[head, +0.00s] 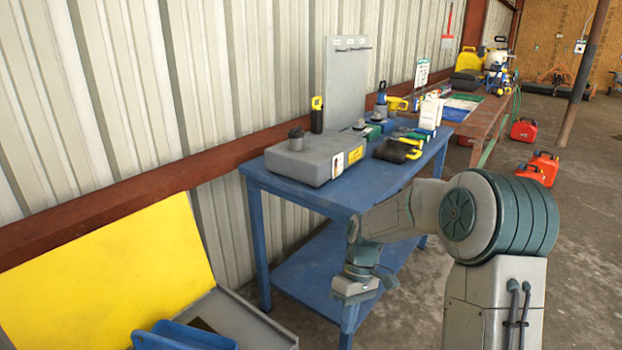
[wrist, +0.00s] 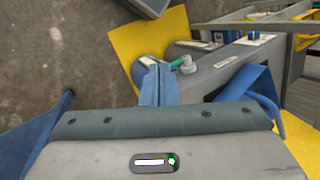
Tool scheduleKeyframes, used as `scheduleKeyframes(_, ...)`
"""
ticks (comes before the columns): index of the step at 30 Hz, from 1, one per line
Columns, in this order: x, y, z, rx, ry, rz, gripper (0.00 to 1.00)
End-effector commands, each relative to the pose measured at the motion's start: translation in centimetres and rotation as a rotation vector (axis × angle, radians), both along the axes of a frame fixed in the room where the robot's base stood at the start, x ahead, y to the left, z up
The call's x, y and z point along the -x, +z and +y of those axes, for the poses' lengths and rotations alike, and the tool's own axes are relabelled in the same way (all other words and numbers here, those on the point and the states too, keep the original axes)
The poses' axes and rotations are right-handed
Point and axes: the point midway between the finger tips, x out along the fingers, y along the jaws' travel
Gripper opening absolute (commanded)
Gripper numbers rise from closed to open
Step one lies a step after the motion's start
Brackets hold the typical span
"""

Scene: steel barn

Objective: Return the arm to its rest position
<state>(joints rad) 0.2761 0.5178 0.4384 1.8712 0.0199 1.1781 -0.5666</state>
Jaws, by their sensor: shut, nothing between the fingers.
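My arm reaches from the right of the head view toward the left, with its upper link raised and its end bent downward. My gripper (head: 350,305) hangs in front of the blue workbench, below the level of its top. In the wrist view the fingers of my gripper (wrist: 156,80) are together, with nothing held between them. The fingertips are hard to make out in the head view against the blue bench leg behind them.
The blue workbench (head: 315,195) holds a grey case (head: 305,165) and several tools. Red cans (head: 545,165) stand on the floor behind my arm. Open concrete floor lies at right.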

Motion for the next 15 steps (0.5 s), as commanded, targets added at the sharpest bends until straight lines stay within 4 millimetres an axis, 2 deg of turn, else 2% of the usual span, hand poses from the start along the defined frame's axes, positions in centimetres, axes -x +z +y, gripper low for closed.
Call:
scheduleKeyframes(1, 0.7, 1.7, -0.4, 0.042, -0.025, -0.032, 0.0)
scheduleKeyframes(3, 1.7, 3.3, -0.9, 0.092, -0.069, -0.069, 0.0)
scheduleKeyframes(15, 8.2, 11.5, -4.1, 0.27, -0.365, -0.314, 0.0)
